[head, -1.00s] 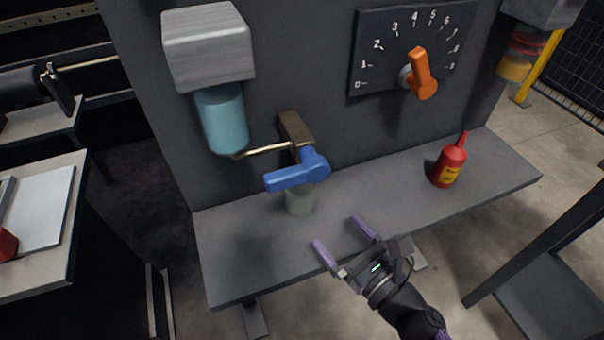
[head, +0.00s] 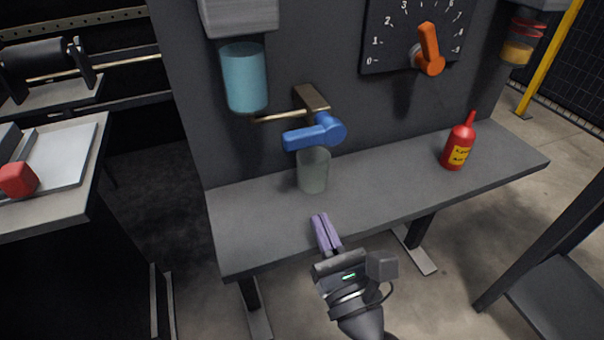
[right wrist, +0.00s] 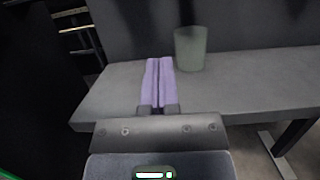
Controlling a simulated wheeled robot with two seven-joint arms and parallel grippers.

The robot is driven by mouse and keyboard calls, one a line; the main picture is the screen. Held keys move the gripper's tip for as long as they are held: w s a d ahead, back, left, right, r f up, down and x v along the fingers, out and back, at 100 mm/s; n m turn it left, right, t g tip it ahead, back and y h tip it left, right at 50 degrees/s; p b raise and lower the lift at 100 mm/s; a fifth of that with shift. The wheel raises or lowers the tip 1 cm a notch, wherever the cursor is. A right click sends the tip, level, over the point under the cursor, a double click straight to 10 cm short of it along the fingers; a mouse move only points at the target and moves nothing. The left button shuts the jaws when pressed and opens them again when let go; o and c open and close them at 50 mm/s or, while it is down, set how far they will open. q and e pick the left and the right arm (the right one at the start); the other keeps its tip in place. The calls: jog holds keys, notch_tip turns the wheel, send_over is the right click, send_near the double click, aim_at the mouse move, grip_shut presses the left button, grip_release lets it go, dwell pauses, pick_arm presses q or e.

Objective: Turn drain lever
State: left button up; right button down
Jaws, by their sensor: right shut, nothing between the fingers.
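The blue drain lever (head: 315,133) sits on a brass-coloured valve (head: 311,98) on the dark panel, with its handle pointing left. A translucent cup (head: 313,171) stands on the grey shelf below the lever; it also shows in the right wrist view (right wrist: 190,48). My right gripper (head: 321,217) is shut and empty, its purple fingers together over the shelf's front edge, below and in front of the cup and apart from the lever. It also shows in the right wrist view (right wrist: 159,62). My left gripper is not in view.
A teal cylinder (head: 244,77) hangs left of the lever. An orange dial knob (head: 429,49) is at the upper right. A red bottle (head: 459,146) stands on the shelf's right part. The shelf (head: 390,178) between cup and bottle is clear.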

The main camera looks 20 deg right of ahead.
aim_at(311, 131)
jog(key=x, duration=0.7)
jog(key=shift+w+r, duration=0.2)
jog(key=shift+w, duration=0.15)
pick_arm(q)
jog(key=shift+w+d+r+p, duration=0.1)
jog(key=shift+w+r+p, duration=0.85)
jog(key=shift+p, duration=0.2)
pick_arm(e)
notch_tip(311, 131, up, 4)
jog(key=shift+s+d+f, duration=0.1)
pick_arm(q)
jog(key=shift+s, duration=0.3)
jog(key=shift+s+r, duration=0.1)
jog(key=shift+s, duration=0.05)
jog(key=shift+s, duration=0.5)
pick_arm(e)
jog(key=shift+m, duration=0.6)
